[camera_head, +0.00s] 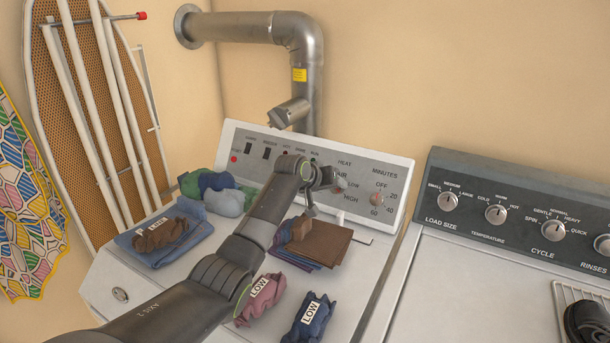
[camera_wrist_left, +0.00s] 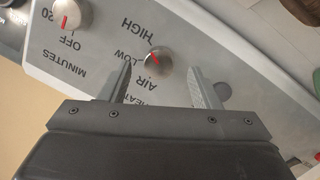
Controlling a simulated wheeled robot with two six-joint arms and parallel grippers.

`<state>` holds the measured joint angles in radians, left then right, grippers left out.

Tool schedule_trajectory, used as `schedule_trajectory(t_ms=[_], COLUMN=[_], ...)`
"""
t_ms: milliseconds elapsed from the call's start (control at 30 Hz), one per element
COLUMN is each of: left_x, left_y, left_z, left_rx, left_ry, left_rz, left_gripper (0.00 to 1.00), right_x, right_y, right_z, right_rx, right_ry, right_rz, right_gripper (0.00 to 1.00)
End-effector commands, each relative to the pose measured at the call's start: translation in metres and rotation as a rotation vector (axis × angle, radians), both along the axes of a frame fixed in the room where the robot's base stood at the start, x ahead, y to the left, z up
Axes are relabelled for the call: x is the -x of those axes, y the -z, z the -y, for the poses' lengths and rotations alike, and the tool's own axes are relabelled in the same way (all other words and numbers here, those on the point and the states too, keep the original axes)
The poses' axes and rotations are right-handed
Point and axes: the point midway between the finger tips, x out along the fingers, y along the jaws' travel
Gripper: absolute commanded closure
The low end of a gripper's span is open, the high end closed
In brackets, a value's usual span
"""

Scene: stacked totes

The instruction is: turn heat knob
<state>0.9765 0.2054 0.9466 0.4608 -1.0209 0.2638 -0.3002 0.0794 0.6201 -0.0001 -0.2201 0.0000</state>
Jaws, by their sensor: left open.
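The heat knob (camera_wrist_left: 159,60) is a round metal knob with a red mark on the dryer's white control panel (camera_wrist_left: 215,50). In the wrist view its mark points to the upper left, toward the area of LOW and HIGH; the exact setting is unclear. My left gripper (camera_wrist_left: 160,75) is open, its two fingers spread on either side of the knob in this view. Whether they touch it or stop short is unclear. In the head view the left gripper (camera_head: 325,188) is at the panel and partly covers the knob. My right gripper is not in view.
The minutes knob (camera_wrist_left: 66,16) is beside it, its mark at OFF. Folded clothes (camera_head: 325,245) and small bundles tagged LOW (camera_head: 310,318) lie on the dryer top. A washer panel (camera_head: 520,215) stands at right. A metal duct (camera_head: 302,55) rises behind.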

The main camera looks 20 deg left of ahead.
Motion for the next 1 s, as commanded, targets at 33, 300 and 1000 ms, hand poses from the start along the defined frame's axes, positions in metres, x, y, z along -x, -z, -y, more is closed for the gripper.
schedule_trajectory(t_ms=[33, 300, 1000], left_x=[0.004, 0.027, 0.1], left_y=[-0.003, -0.023, -0.083], left_z=[-0.002, -0.011, -0.039], left_rx=[-0.001, -0.001, -0.003], left_ry=[-0.001, 0.0, -0.001], left_rz=[0.003, 0.004, 0.002], left_gripper=[0.43, 0.43, 0.43], right_x=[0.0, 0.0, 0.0], right_y=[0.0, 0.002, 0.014], right_z=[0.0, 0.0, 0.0], right_rx=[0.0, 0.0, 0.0], right_ry=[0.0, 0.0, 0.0], right_rz=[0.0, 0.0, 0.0], right_gripper=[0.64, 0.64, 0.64])
